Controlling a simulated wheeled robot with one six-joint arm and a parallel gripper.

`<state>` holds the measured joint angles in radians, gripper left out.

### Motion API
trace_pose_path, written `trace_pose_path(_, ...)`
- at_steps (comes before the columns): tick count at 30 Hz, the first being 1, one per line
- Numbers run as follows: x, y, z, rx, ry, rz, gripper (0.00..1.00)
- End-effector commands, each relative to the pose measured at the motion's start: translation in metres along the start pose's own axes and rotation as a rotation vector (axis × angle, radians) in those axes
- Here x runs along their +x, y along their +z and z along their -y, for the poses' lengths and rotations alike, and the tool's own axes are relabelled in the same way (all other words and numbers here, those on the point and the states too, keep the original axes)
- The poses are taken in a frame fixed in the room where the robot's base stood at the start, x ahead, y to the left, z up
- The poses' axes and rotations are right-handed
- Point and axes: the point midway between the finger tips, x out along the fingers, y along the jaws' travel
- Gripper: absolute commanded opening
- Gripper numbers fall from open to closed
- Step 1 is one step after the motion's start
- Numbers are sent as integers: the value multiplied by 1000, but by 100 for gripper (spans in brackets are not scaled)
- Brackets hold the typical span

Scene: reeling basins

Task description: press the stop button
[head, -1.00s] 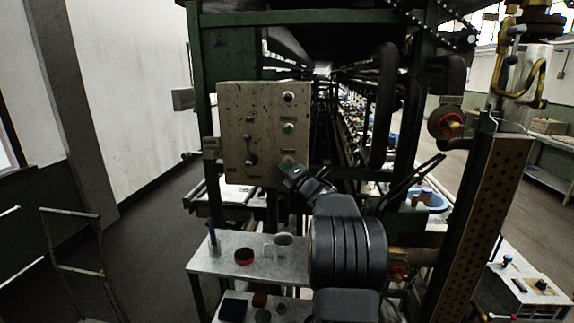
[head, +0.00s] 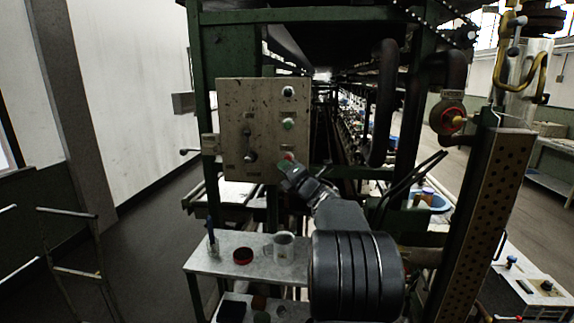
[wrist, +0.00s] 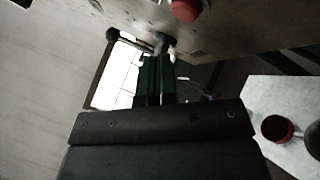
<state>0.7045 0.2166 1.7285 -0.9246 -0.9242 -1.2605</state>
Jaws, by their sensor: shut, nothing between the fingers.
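The red button (head: 288,156) sits at the lower right of the beige control panel (head: 232,105). In the wrist view the red button (wrist: 186,9) shows at the top edge, up and right of the fingertips. My gripper (head: 284,170) is shut and empty, with its tip just below the red button in the head view. I cannot tell whether the tip touches the panel.
A green button (head: 288,124), a dark knob (head: 288,92) and a lever (head: 250,156) are also on the panel. Below stands a grey shelf (head: 215,262) with a red dish (head: 243,256) and a mug (head: 284,247). A perforated post (head: 478,215) rises on the right.

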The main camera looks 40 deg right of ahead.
Motion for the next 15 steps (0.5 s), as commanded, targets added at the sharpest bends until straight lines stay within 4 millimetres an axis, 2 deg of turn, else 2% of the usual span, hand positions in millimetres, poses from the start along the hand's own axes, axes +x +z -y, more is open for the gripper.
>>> trace_pose_path(6, -15, -12, -8, -2, 1, 0, 0)
trace_pose_path(15, -22, -16, -15, 0, 0, -1, 0)
